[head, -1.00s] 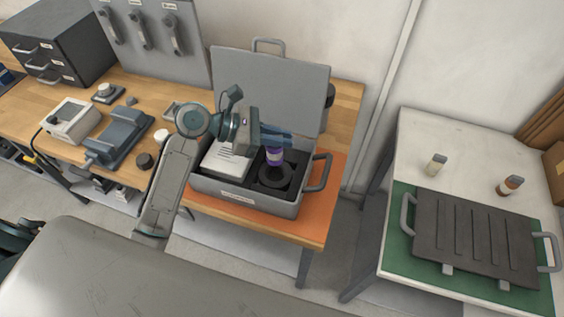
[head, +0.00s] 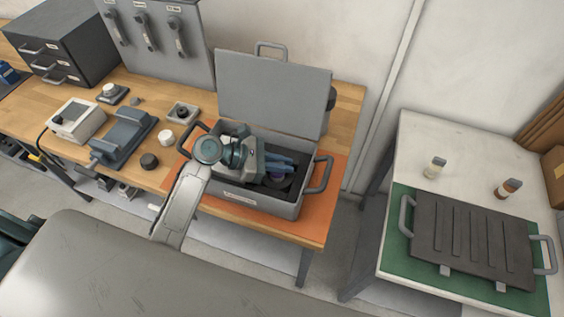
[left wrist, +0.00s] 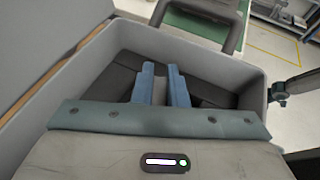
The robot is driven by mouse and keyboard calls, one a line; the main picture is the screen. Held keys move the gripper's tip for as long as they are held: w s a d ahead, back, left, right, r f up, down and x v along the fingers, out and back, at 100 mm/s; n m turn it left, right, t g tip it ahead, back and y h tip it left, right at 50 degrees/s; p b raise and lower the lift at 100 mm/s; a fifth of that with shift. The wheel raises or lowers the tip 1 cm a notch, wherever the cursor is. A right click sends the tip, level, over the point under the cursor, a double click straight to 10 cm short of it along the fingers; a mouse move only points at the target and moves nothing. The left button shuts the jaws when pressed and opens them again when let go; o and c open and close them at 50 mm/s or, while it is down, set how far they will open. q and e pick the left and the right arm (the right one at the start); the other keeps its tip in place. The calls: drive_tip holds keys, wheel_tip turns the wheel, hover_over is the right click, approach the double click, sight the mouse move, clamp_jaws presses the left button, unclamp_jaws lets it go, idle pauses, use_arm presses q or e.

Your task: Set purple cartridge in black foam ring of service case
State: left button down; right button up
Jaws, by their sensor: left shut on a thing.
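The open grey service case (head: 243,199) stands on the orange mat on the wooden bench, lid raised behind it. My left gripper (head: 290,165) reaches down inside the case, over its right part. It is shut on the purple cartridge (head: 279,178), which is mostly hidden by the fingers and shows only as a small purplish patch. The black foam ring (head: 283,190) lies beneath, largely covered by the gripper. In the left wrist view the blue fingers (left wrist: 161,88) point into the dark foam. I cannot tell how deep the cartridge sits in the ring. My right gripper is out of view.
The case has side handles (head: 322,175) and a raised lid (head: 272,95). A separate white table (head: 450,140) stands right, across a gap.

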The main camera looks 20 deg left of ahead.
use_arm(q)
drive_tip(key=c, duration=1.5)
unclamp_jaws()
drive_tip(key=shift+f, duration=0.1)
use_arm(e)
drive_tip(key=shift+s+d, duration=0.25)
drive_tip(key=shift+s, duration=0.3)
use_arm(q)
drive_tip(key=shift+o, duration=0.2)
